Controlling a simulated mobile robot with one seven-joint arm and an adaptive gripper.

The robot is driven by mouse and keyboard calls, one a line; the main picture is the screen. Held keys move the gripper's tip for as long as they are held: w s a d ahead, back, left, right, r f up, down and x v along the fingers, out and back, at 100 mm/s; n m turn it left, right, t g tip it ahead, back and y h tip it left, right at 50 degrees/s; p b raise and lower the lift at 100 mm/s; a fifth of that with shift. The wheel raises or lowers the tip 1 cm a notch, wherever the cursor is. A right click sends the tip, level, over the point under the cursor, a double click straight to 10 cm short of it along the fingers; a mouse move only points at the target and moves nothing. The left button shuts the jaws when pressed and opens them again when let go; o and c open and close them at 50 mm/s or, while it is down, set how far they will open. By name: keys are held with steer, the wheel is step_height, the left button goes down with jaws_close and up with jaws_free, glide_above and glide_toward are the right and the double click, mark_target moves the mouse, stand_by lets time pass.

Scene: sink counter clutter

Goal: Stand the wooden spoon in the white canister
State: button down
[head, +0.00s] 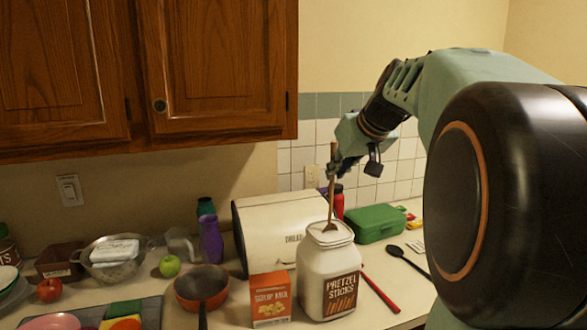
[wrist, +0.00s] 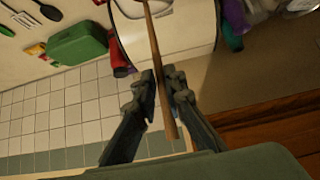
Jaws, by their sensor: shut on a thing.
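My gripper (head: 339,166) is shut on the wooden spoon (head: 332,195) near the upper end of its handle. The spoon hangs nearly upright, with its wider end down at the mouth of the white canister (head: 313,272). I cannot tell whether that end is just above the opening or slightly inside it. The canister stands upright on the counter with a "Pretzel Sticks" label. In the wrist view, the spoon's handle (wrist: 158,50) runs between the fingers of my gripper (wrist: 164,82), and its lower end is out of frame.
A white bread bin (head: 270,230) stands behind the canister. An orange mix box (head: 270,300) and a pan (head: 201,284) are at its left. A red stick (head: 380,291), a black spoon (head: 408,262) and a green case (head: 375,223) lie right. Wooden cabinets (head: 215,65) hang above left.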

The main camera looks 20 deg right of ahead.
steer(key=shift+f+b, duration=3.3)
steer(key=shift+f, duration=0.6)
steer(key=c, duration=1.9)
jaws_free()
steer(key=shift+c, duration=0.2)
glide_toward(332, 205)
steer(key=shift+w, duration=0.1)
